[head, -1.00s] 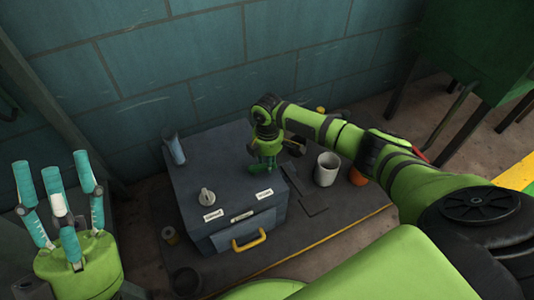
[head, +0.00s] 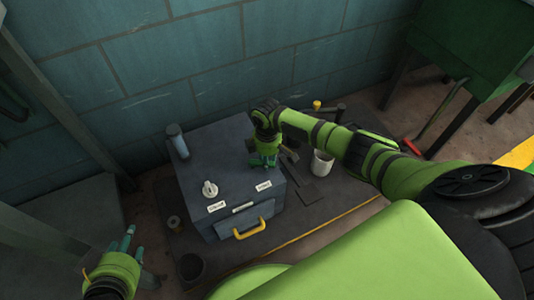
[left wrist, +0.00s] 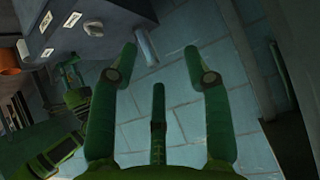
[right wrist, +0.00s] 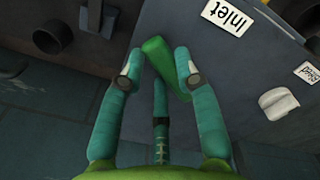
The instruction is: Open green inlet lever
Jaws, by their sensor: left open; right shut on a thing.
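The green inlet lever (right wrist: 160,62) shows in the right wrist view as a tapered green handle beside the white "Inlet" label (right wrist: 228,15). My right gripper (right wrist: 158,62) is shut on it, with fingers on both sides of the handle. In the head view my right gripper (head: 265,161) is at the right part of the grey box's top (head: 225,150) and mostly hides the lever. My left gripper (head: 128,240) is open and empty, low at the left, away from the box. Its spread fingers show in the left wrist view (left wrist: 160,60).
A white knob (head: 210,188) with its own label stands on the box top. A yellow handle (head: 250,229) is on the front. A grey cylinder (head: 178,141) stands at the back left.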

